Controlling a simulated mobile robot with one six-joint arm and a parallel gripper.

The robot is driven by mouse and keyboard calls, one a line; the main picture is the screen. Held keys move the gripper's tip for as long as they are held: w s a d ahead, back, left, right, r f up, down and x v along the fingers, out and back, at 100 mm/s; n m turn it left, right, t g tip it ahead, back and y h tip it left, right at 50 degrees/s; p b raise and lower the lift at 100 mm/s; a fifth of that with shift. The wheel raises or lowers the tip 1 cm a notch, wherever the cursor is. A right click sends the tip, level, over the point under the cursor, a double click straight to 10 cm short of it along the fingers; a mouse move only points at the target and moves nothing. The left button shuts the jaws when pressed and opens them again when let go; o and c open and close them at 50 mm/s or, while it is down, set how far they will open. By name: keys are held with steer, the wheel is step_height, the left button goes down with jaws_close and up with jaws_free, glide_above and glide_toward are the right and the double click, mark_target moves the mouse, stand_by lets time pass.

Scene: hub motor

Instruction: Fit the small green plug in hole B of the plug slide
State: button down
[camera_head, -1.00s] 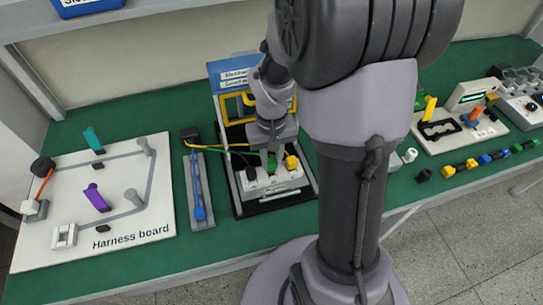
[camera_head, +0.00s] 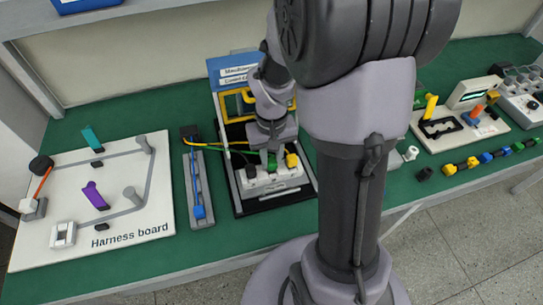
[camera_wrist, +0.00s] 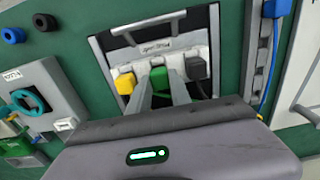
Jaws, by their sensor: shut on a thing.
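The light plug slide (camera_head: 275,184) sits in the black-framed tray. It carries a black plug (camera_head: 250,171) at its left and a yellow plug (camera_head: 291,160) at its right. My gripper (camera_head: 270,158) points down over the middle of the slide, shut on the small green plug (camera_head: 272,162). In the wrist view the green plug (camera_wrist: 158,76) shows between my fingers (camera_wrist: 159,88), with the yellow plug (camera_wrist: 125,83) and black plug (camera_wrist: 197,68) on either side. The hole and its letter are hidden or unreadable, and I cannot tell how deep the green plug sits.
A stand with a blue sign (camera_head: 233,74) and yellow and green wires rises behind the slide. A rail with a blue connector (camera_head: 199,211) lies to the left, beside the harness board (camera_head: 140,225). Loose dark rings (camera_wrist: 45,22) lie on the green bench.

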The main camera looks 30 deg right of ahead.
steer(key=shift+f+b, duration=0.3)
steer(key=shift+f, duration=0.2)
steer(key=c, duration=1.1)
jaws_free()
step_height(320, 180, up, 17)
steer(key=p, duration=0.7)
steer(key=shift+r+p, duration=0.2)
steer(key=shift+p, duration=0.2)
steer(key=s+a+r+t+y+b, duration=0.1)
steer(key=s+a+r+t, duration=0.2)
steer(key=s+a, duration=0.2)
steer(key=s+a+r+m+t+y+b, duration=0.1)
steer(key=s+a+r+t+b, duration=0.1)
steer(key=s+a, duration=0.4)
steer(key=a+r, duration=0.1)
steer(key=a, duration=0.2)
steer(key=shift+s+a+r+t, duration=0.15)
steer(key=shift+a+r+t, duration=0.15)
steer(key=shift+t, duration=0.1)
